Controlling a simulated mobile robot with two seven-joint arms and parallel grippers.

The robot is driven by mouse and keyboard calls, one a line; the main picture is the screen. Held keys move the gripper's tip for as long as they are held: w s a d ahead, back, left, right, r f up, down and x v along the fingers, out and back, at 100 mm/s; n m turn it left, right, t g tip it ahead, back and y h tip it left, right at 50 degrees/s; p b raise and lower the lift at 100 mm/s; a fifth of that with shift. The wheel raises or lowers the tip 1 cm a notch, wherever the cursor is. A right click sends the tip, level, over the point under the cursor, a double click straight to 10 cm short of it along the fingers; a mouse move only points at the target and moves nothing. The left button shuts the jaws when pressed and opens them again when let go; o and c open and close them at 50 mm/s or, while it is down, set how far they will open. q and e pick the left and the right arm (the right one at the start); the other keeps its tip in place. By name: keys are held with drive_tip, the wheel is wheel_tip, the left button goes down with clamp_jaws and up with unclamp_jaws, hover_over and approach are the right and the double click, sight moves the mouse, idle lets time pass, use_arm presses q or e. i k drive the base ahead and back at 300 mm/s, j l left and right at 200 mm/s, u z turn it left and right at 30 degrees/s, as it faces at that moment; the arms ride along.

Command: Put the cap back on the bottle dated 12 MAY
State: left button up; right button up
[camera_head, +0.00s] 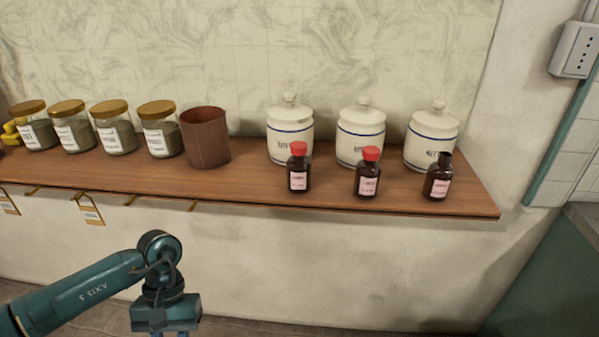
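Three small dark brown bottles with pink and white labels stand upright near the front edge of the wooden shelf. The left bottle (298,172) and the middle bottle (367,180) each wear a red cap. The right bottle (438,181) has a bare dark neck and no cap. The label dates are too small to read, so I cannot tell which is dated 12 MAY. No loose cap shows. My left gripper (172,334) is at the bottom edge, below and in front of the shelf, pointing down; its fingers are mostly cut off. My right gripper is not in view.
Three white lidded jars (361,134) stand behind the bottles. A brown cylindrical pot (206,138) and several glass jars with gold lids (113,130) fill the shelf's left. Tags hang on hooks under the shelf (250,185). Bare wood lies between pot and bottles.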

sight(437, 182)
drive_tip(key=k+l, duration=0.1)
drive_tip(key=l, duration=0.25)
drive_tip(key=k+l, duration=0.1)
drive_tip(key=l, duration=0.25)
drive_tip(key=k+l, duration=0.1)
drive_tip(key=l, duration=0.25)
drive_tip(key=k+l, duration=0.1)
drive_tip(key=l, duration=0.25)
